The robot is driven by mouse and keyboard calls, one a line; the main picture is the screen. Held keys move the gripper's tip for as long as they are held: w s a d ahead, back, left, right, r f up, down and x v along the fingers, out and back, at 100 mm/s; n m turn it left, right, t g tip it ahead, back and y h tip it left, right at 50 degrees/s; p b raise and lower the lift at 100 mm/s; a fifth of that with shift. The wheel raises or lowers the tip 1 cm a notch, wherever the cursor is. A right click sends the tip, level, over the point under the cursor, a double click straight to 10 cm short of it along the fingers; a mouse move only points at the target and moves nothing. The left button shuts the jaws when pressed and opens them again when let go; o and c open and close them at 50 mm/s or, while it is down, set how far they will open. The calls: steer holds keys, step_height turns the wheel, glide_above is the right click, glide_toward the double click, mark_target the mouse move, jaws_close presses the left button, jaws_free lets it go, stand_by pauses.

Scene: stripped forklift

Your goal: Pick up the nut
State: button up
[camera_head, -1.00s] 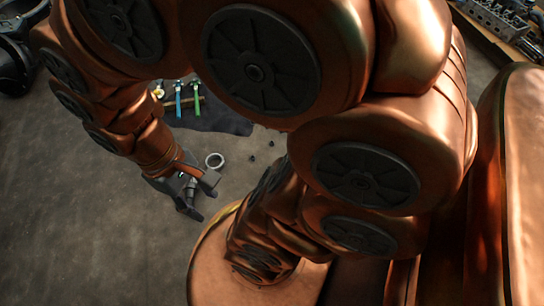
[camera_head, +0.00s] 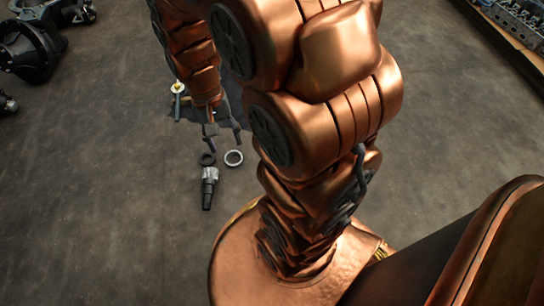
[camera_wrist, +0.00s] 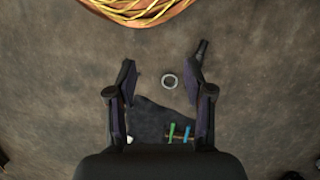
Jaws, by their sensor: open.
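A dark cloth (camera_wrist: 158,118) lies on the floor with a green-handled tool (camera_wrist: 172,131) and a blue-handled tool (camera_wrist: 187,132). Large dark machine parts (camera_head: 28,50) stand at the far left. A metal block (camera_head: 515,20) sits at the upper right.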

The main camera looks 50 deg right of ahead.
steer(key=w+d+f+m+t+p, duration=0.1)
steer(key=w+d+f+m, duration=0.9)
steer(key=w+d+f, duration=0.45)
steer(key=shift+s+d+f+m+t, duration=0.45)
steer(key=shift+d+f+m, duration=1.5)
steer(key=shift+f, duration=3.45)
steer(key=shift+s+d+f+m+t, duration=0.15)
steer(key=shift+s+d+f+m, duration=0.85)
steer(key=shift+d+f, duration=2.95)
steer(key=shift+s+d+f+m+t, duration=0.55)
steer(key=shift+f+m, duration=1.4)
steer(key=shift+f, duration=4.85)
steer(key=shift+g, duration=0.25)
step_height(320, 180, down, 5)
steer(key=shift+a+b, duration=0.1)
steer(key=shift+b, duration=0.75)
steer(key=shift+r, duration=0.1)
jaws_close()
